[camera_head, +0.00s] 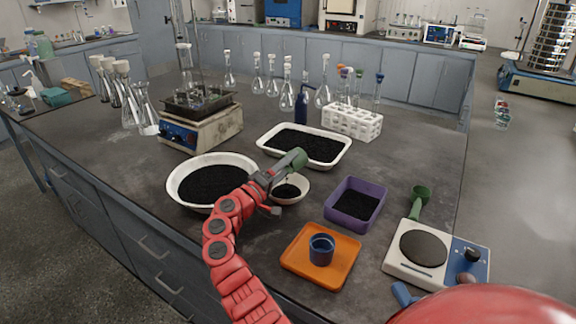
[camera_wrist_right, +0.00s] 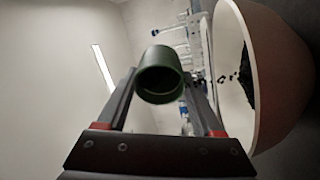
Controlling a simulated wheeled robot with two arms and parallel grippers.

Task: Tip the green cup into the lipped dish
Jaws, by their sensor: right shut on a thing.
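The green cup (camera_head: 292,160) is in my right gripper (camera_head: 272,172), tilted well over above a small pale dish, which I take as the lipped dish (camera_head: 305,187). The dish holds some black grains. In the right wrist view, the green cup (camera_wrist_right: 160,76) sits between the two fingers of my right gripper (camera_wrist_right: 158,88), its open mouth towards the camera, with no grains visible inside. The pale dish (camera_wrist_right: 268,60) fills the right side there, with black grains and several loose dark specks by its inside. My left gripper is not in view.
A large white bowl (camera_head: 177,178) of black grains is left of the dish, and a white tray (camera_head: 345,150) of grains behind it. A purple bin (camera_head: 370,215), an orange tray (camera_head: 300,262) with a blue cup (camera_head: 321,250), and a hotplate (camera_head: 420,262) stand right.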

